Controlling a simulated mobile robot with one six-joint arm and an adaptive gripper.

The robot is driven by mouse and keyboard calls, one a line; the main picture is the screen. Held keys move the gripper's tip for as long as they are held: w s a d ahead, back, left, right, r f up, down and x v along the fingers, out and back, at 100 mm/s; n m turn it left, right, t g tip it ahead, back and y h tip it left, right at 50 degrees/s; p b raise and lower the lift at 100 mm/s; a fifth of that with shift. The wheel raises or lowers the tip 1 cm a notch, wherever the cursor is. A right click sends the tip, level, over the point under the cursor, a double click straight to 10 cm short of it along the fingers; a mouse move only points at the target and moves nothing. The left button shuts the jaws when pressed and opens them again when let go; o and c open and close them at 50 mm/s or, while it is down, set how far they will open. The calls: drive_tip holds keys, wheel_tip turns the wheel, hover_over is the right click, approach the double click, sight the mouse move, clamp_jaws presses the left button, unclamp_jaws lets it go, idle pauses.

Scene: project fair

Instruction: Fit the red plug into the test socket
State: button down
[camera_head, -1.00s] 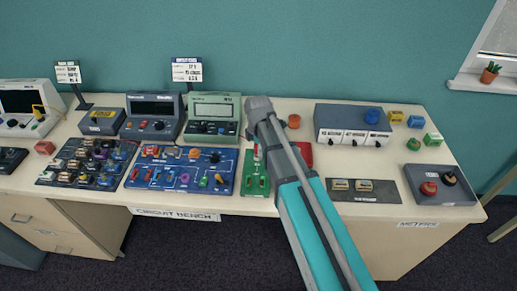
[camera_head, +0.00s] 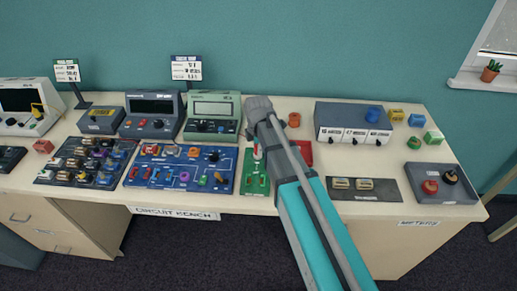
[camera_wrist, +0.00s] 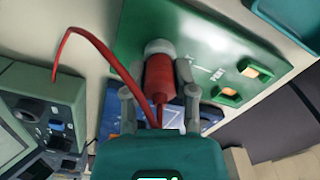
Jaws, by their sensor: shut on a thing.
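The red plug (camera_wrist: 158,78) is between the two fingers of my gripper (camera_wrist: 161,68) in the wrist view, with the gripper shut on it. A red cord (camera_wrist: 95,42) curves from it to the left. A pale round collar (camera_wrist: 160,46) shows at the plug's far end; I cannot tell whether it touches the board behind it. The green board (camera_wrist: 205,30) lies beyond the plug and has orange-lined openings (camera_wrist: 250,72) framed in green. In the head view the green board (camera_head: 255,183) shows left of my arm, which hides most of the gripper.
A blue component board (camera_head: 180,170) lies left of the green board, with a green meter (camera_head: 212,118) behind. A red block (camera_head: 303,153) is just right of my arm. A dark pad (camera_head: 362,196) and grey box (camera_head: 350,120) stand further right.

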drive_tip(key=shift+f, duration=0.2)
drive_tip(key=shift+c, duration=1.7)
unclamp_jaws()
drive_tip(key=o, duration=0.3)
drive_tip(key=shift+o, duration=0.2)
drive_tip(key=shift+r, duration=0.1)
drive_tip(key=shift+r+p, duration=3.85)
drive_tip(key=shift+r, duration=0.1)
